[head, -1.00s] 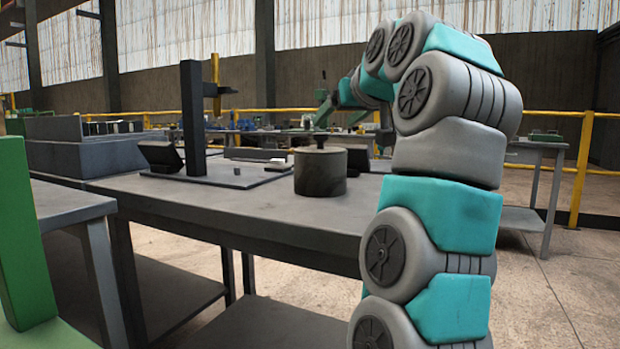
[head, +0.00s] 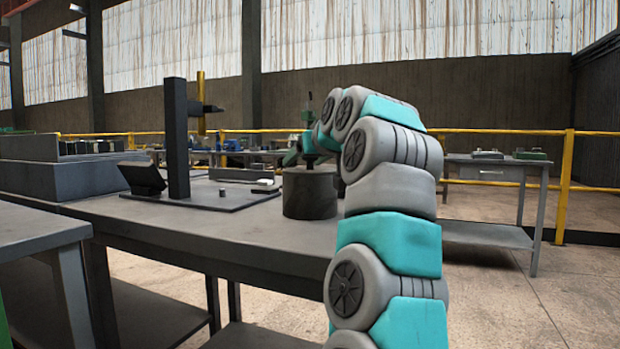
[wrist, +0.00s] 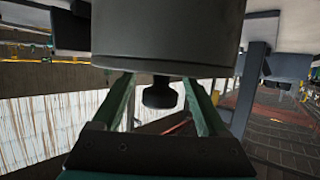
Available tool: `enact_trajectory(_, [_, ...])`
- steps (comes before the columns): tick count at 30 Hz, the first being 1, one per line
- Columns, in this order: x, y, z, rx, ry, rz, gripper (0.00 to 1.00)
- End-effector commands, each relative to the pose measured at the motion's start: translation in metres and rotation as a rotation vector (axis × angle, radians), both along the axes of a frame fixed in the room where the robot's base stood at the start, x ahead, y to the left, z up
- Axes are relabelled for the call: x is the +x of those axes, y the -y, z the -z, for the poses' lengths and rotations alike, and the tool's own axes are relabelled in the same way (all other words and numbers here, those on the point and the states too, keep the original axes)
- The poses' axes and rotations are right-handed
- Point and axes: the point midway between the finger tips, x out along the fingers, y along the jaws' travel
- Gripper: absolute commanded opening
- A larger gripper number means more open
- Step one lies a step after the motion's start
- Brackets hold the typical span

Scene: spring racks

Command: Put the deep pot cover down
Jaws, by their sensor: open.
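The deep pot (head: 309,198) is a dark grey cylinder standing upright on the workbench. Its cover (wrist: 165,68) shows in the wrist view, which is upside down, as a rim band lying across the pot's mouth. A black knob (wrist: 160,93) stands out from the cover's middle. My gripper (wrist: 158,88) is open, with one green finger on each side of the knob and a gap between each finger and the knob. In the head view my gripper (head: 312,150) is just above the pot, partly hidden by my arm.
The grey workbench (head: 200,232) has clear room in front of the pot. To the left are a black upright post (head: 177,138) on a flat base plate (head: 215,203) and a tilted dark panel (head: 143,178). A yellow rail (head: 560,190) runs behind.

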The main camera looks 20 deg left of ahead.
Motion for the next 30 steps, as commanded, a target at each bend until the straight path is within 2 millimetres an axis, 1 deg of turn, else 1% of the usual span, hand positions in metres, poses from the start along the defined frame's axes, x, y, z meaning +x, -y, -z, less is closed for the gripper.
enact_trajectory(2, [0.0029,-0.003,0.0016,-0.001,-0.002,-0.001,0.76])
enact_trajectory(8, [0.0031,-0.0028,0.0018,0.0,0.0,0.0,0.75])
enact_trajectory(27, [0.0029,-0.0026,0.0017,0.0,0.0,0.0,0.03])
enact_trajectory(28, [0.0029,-0.0026,0.0017,0.0,0.0,0.0,0.0])
enact_trajectory(30, [0.0028,-0.0025,0.0018,0.0,0.0,0.0,0.0])
